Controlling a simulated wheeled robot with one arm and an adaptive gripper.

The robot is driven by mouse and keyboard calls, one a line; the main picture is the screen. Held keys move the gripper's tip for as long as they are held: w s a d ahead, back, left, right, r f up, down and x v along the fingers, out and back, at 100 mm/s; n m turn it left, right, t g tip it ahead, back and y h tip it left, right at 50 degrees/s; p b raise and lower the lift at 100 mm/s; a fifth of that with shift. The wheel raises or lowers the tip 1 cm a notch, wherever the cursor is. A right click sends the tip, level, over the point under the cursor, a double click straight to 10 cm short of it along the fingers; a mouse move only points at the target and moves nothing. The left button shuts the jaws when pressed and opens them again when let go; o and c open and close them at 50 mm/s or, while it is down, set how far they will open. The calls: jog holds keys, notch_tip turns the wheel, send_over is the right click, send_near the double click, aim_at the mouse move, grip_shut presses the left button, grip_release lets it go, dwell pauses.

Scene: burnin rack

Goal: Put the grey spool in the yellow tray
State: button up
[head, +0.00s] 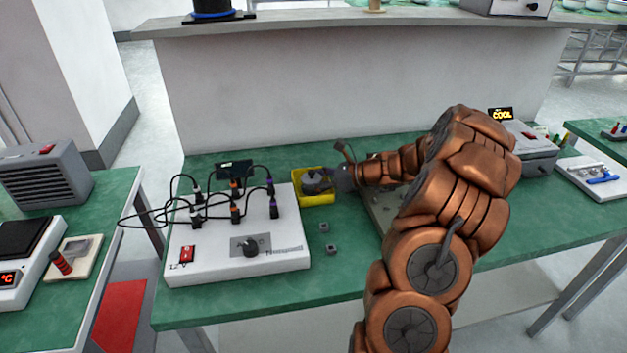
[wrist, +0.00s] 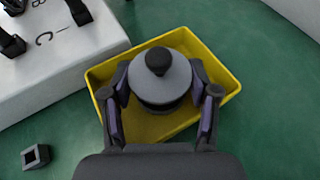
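The grey spool (wrist: 160,80), round with a dark knob on top, is upright inside the yellow tray (wrist: 223,76) in the wrist view. My gripper (wrist: 162,98) reaches over the tray, with one finger on each side of the spool. Both fingers appear to touch its sides. In the head view the spool (head: 312,184) shows within the tray (head: 318,200), with my gripper (head: 330,182) coming in from the right. Whether the spool rests on the tray floor cannot be told.
A white power box (head: 240,262) with several plugged cables stands just left of the tray. Small grey square pieces (head: 331,249) lie on the green table in front. A grey device (head: 532,150) stands to the right. The table's front strip (head: 250,308) is clear.

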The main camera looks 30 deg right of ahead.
jog(key=shift+o, duration=0.7)
jog(key=shift+r, duration=0.1)
jog(key=shift+s+d+r, duration=0.1)
jog(key=shift+s+r, duration=0.05)
jog(key=v, duration=1.1)
jog(key=shift+s+d+r, duration=0.15)
jog(key=shift+s+r, duration=0.05)
jog(key=shift+r, duration=0.05)
